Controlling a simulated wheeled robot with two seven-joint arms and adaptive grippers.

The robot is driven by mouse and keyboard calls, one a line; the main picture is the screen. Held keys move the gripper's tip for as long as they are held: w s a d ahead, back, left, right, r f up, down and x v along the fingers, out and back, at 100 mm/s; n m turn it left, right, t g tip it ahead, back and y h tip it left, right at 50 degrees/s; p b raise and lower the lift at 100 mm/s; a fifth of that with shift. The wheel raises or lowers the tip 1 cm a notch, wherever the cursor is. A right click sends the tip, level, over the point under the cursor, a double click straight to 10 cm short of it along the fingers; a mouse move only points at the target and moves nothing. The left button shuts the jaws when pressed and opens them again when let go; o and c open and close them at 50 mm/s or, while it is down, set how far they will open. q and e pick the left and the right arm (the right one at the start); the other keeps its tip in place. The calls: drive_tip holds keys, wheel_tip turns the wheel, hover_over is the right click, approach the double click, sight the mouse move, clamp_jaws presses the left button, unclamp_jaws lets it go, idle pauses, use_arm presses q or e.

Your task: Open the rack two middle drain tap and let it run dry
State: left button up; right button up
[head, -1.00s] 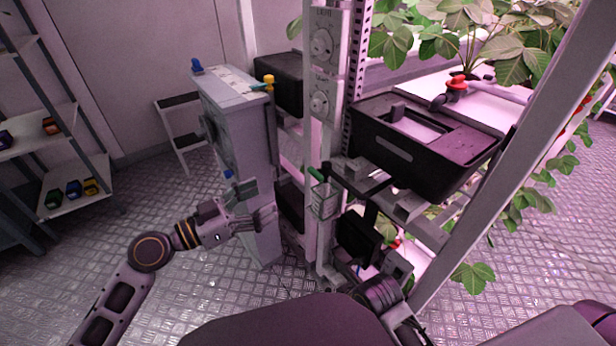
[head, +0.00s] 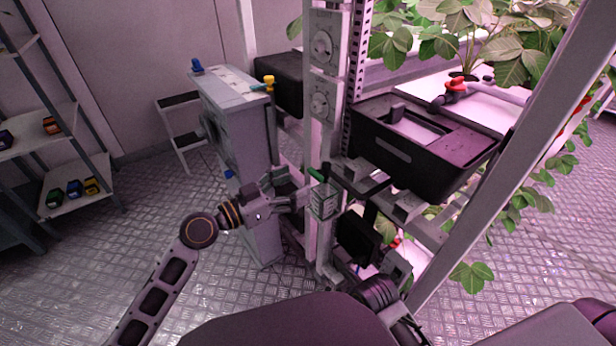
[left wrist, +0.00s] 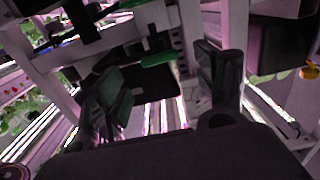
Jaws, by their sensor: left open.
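A tap with a green lever (head: 315,174) sits on the pale upright post of the rack, just above a small clear cup (head: 324,204). I cannot read any label saying which tap it is. My left gripper (head: 300,194) is open and just left of the cup, below the lever. In the left wrist view the green lever (left wrist: 158,60) lies crosswise, ahead of and between the spread fingers of the left gripper (left wrist: 162,88). Contact is not visible. Dark jointed parts at the bottom centre look like mine; my right gripper cannot be made out clearly.
A tap with a red handle (head: 456,85) stands above the black tank (head: 410,150) on the right. A slanted rack post (head: 510,150) crosses the right side.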

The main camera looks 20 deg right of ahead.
sight(313, 176)
use_arm(q)
drive_tip(key=shift+x, duration=2.45)
drive_tip(key=shift+c, duration=0.4)
drive_tip(key=c, duration=0.9)
